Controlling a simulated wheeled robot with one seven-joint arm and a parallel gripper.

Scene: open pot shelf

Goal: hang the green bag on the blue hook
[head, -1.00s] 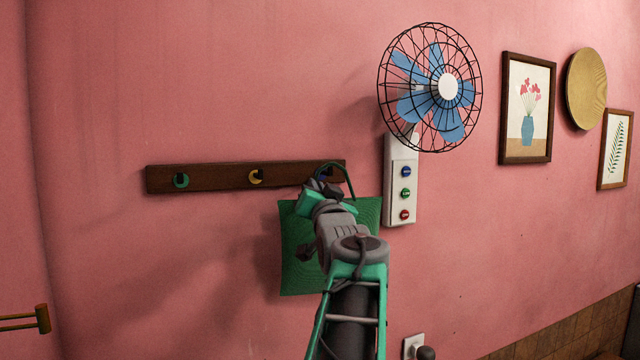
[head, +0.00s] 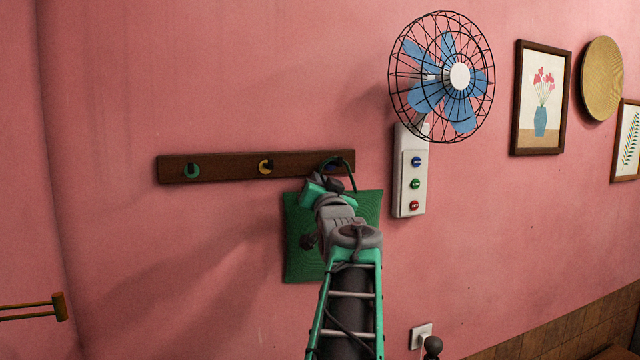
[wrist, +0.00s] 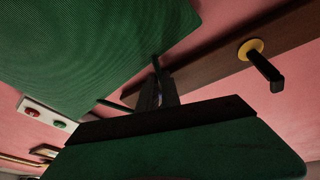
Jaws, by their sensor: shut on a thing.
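The green bag (head: 299,262) hangs from my gripper (head: 332,180) in front of the wall, just below the right end of the dark wooden rail (head: 225,166). Its thin dark handle (head: 352,178) arches up over that rail end. A small bit of the blue hook (head: 332,167) shows behind the handle; whether the handle is around it I cannot tell. In the wrist view the bag (wrist: 90,40) fills the upper left, and my gripper (wrist: 157,88) is shut on the handle. The blue hook is hidden there.
The rail also bears a green hook (head: 192,171) and a yellow hook (head: 266,167). A caged fan (head: 458,77) and a white panel with coloured buttons (head: 411,190) are close on the right. The wall below the rail's left part is clear.

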